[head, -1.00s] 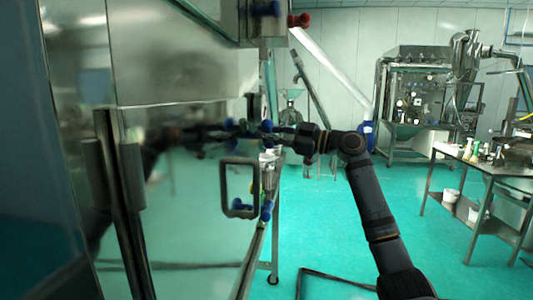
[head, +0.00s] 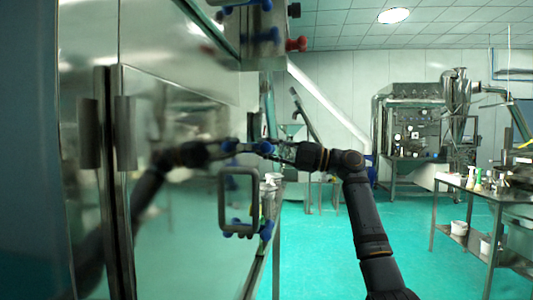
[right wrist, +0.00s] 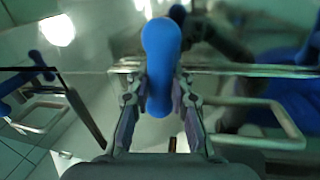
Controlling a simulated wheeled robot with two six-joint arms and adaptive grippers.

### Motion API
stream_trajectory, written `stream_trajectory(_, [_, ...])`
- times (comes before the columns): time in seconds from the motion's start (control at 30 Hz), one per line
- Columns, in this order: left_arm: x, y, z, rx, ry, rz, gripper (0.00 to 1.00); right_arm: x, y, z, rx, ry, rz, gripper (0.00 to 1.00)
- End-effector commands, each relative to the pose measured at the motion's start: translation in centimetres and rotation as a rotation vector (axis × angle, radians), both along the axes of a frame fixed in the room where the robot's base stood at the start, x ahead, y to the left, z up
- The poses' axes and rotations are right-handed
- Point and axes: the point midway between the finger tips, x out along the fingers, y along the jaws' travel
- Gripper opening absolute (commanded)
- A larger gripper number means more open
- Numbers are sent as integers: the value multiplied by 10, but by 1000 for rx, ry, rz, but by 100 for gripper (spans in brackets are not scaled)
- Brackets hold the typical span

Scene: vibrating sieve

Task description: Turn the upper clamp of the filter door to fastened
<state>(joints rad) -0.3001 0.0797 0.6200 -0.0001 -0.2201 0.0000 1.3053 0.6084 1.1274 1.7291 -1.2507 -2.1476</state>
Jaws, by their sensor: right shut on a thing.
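The filter door (head: 190,210) is a shiny metal panel on the left of the head view. The upper clamp (head: 264,147) is a blue knob at the door's right edge, above the rectangular door handle (head: 222,200). My right gripper (head: 274,151) reaches it from the right and is shut on it. In the right wrist view, the blue clamp (right wrist: 160,55) stands upright between the two fingers of the right gripper (right wrist: 160,105). My left gripper is not in view; the dark arm on the door is a reflection.
A lower blue clamp (head: 266,230) sits beside the handle's lower end. A metal housing with blue and red knobs (head: 297,44) overhangs above. A side table (head: 500,192) with bottles and a machine (head: 412,125) stand at the right. The green floor between is open.

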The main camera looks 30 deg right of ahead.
Motion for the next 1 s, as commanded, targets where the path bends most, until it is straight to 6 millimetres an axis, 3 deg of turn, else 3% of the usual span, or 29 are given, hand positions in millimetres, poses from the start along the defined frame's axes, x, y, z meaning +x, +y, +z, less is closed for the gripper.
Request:
stream_trajectory(0.83, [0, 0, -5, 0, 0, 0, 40, 0, 1, -5, -82, -96, 4, 0])
stream_trajectory(0.87, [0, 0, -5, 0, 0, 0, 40, 0, 1, -5, -82, -96, 4, 23])
stream_trajectory(1.0, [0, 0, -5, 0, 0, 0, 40, 0, 1, -4, -80, -97, 3, 42])
